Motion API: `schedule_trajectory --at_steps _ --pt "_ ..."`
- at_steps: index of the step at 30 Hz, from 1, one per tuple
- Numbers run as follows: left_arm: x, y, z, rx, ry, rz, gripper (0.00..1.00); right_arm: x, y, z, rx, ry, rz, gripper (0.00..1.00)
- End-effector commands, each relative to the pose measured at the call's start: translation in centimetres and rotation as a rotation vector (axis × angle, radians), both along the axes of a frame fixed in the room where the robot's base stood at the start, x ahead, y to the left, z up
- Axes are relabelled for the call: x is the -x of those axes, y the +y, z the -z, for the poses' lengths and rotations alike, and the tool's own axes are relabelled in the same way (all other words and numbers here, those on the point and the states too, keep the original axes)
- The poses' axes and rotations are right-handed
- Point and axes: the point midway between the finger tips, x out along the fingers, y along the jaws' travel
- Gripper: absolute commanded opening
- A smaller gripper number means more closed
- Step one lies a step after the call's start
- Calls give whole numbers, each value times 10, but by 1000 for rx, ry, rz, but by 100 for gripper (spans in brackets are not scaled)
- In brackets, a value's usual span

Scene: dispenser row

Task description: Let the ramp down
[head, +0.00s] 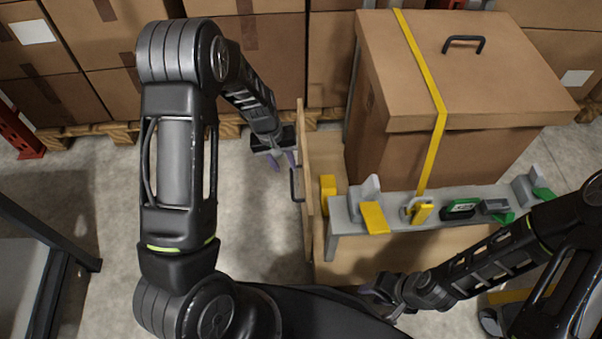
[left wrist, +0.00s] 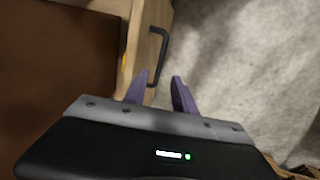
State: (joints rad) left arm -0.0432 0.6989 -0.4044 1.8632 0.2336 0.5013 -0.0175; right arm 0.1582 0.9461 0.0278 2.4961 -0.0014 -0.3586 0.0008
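The ramp (head: 307,185) is a wooden panel standing upright along the left side of the crate's base. It carries a black bar handle (head: 296,185) on its outer face; the handle also shows in the left wrist view (left wrist: 163,48). My left gripper (head: 281,163) is beside the ramp's outer face, near the handle. Its purple fingers are apart in the left wrist view (left wrist: 160,92), with nothing gripped between them; the handle's lower end lies close to the left finger. My right gripper (head: 384,296) is low in front of the base; its fingers are too dark and small to read.
A large brown crate (head: 470,70) with a yellow strap (head: 436,105) stands right of the ramp. A grey rail (head: 450,205) in front holds several latches, including a yellow one (head: 374,217). Stacked cartons (head: 100,40) fill the back. Floor left of the ramp is clear.

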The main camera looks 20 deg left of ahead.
Motion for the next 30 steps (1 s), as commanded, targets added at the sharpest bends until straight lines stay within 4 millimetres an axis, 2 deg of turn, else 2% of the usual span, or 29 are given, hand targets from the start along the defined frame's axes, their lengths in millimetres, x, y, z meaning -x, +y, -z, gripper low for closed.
schedule_trajectory --at_steps 11,14,24,30 --pt "1 -1 5 0 2 2 33 0 0 2 0 0 0 36" --pt "0 -3 14 1 4 3 33 0 0 5 0 -1 1 36" --pt "-4 -12 64 -1 3 4 33 -1 0 20 1 0 3 36" --pt "-6 -14 78 -1 1 2 33 -2 -1 23 2 -2 5 36"
